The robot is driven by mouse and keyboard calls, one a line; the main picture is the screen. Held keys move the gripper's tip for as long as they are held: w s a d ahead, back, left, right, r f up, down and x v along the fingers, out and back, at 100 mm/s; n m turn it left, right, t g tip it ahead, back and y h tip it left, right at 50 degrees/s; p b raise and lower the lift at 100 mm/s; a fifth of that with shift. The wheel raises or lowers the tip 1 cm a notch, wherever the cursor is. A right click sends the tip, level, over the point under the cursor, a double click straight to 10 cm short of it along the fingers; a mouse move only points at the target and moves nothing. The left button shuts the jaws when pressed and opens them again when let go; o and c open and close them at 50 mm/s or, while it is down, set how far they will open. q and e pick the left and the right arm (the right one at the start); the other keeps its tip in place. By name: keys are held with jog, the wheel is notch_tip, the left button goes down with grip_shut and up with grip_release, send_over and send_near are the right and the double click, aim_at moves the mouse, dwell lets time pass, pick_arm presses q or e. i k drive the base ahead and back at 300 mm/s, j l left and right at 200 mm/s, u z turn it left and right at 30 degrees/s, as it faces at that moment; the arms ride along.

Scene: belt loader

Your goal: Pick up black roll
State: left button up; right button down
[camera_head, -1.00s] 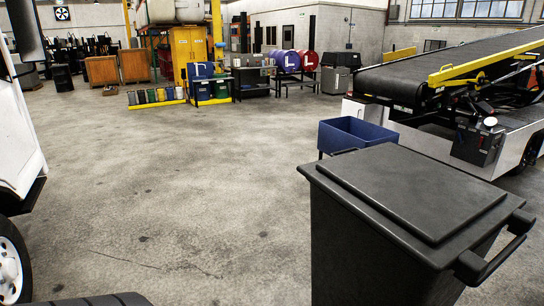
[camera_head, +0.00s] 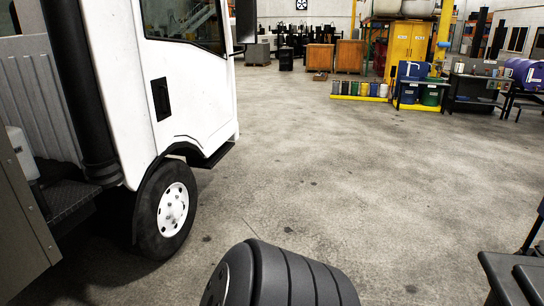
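A dark, ribbed, barrel-like object (camera_head: 290,278) lies at the bottom middle, cut off by the lower edge. Its rounded end faces left. It is black and round, but I cannot tell whether it is the black roll. No other clear black roll shows. Neither of my grippers is in view.
A white truck (camera_head: 190,85) with a front wheel (camera_head: 172,210) stands close at left. The dark bin's edge (camera_head: 515,275) shows at lower right. A yellow cabinet (camera_head: 407,48), wooden crates (camera_head: 350,55) and a blue drum (camera_head: 525,72) stand far back. The middle floor is open.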

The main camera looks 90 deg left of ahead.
aim_at(34, 185)
jog(key=u, duration=4.35)
jog(key=i+l, duration=0.1)
jog(key=l, duration=0.25)
jog(key=i+l, duration=0.15)
jog(key=l, duration=0.2)
jog(key=i+l, duration=0.1)
jog(key=l, duration=0.3)
jog(key=i+l, duration=0.1)
jog(key=l, duration=0.25)
